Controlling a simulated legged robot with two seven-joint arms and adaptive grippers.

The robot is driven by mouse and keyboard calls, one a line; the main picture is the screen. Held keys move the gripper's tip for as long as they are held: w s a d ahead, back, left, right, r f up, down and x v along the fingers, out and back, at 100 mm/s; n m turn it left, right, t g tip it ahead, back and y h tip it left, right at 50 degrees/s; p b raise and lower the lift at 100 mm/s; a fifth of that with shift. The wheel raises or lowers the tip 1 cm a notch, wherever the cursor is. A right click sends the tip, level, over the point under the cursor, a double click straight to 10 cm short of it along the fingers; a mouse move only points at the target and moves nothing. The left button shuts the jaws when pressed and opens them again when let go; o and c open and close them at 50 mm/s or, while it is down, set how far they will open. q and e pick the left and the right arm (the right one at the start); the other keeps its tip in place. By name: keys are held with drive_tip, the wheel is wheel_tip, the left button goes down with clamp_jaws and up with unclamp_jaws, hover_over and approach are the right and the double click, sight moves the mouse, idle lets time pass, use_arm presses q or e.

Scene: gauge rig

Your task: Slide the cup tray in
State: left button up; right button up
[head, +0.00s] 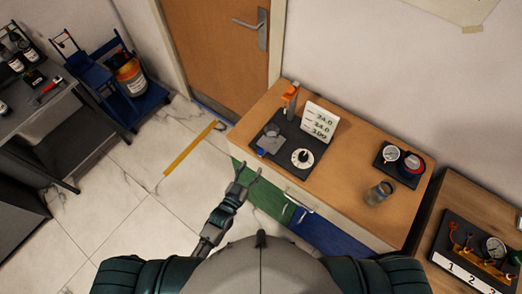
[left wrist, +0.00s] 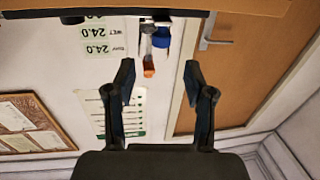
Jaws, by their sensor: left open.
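A dark board (head: 272,132) lies on the left part of the wooden cabinet top. It bears a small grey cup-like piece (head: 270,142), a white dial (head: 302,158) and a blue knob (head: 261,153). I cannot tell for sure which part is the cup tray. My left gripper (head: 247,174) is open and empty, just off the cabinet's front edge near the green front panel. In the left wrist view its two fingers (left wrist: 159,80) are wide apart with nothing between them. My right gripper is not in view.
An orange-topped device (head: 291,92) and a white number card (head: 320,122) stand behind the board. A glass jar (head: 378,193) and a gauge set (head: 391,154) are to the right. A door (head: 215,40) is behind. Tiled floor lies left of the cabinet.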

sight(259, 154)
use_arm(q)
drive_tip(key=x, duration=0.8)
drive_tip(key=shift+w+a, duration=0.1)
drive_tip(key=shift+w, duration=0.05)
drive_tip(key=shift+w+d, duration=0.35)
drive_tip(key=shift+w, duration=0.05)
clamp_jaws()
